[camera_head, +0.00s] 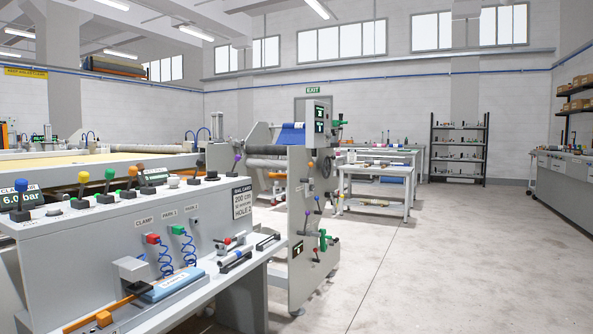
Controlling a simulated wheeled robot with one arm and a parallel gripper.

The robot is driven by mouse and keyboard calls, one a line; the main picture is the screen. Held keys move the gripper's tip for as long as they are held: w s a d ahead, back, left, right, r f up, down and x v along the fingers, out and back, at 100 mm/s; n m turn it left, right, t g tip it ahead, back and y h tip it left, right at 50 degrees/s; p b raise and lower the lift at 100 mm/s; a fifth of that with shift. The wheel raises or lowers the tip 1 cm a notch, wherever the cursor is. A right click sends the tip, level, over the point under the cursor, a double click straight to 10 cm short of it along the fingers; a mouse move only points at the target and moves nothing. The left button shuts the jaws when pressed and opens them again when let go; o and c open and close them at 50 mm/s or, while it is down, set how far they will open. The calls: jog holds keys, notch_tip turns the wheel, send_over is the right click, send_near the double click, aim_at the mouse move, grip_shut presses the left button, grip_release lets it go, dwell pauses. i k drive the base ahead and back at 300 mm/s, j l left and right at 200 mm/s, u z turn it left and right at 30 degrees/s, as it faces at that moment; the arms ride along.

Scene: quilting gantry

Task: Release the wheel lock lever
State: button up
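No lever in view is clearly marked as the wheel lock lever. A grey roller machine (300,265) stands in the middle, and its side panel carries several levers and handles with coloured knobs. A green handle (323,240) and a small red-knobbed lever (316,251) sit low on this panel. A caster (297,312) shows under the panel. The levers are too small to tell whether they are locked. My gripper is not in view.
A grey control console (110,245) with several coloured-knob levers fills the left foreground. Its lower shelf (215,290) holds tools. A white table (377,185), a black shelf rack (459,150) and a right-hand bench (572,185) stand farther back. The floor (450,270) on the right is clear.

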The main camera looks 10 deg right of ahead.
aim_at(310, 164)
jog(key=i+l, duration=0.1)
jog(key=i, duration=0.55)
jog(key=i+l+z, duration=0.1)
jog(key=i, duration=0.55)
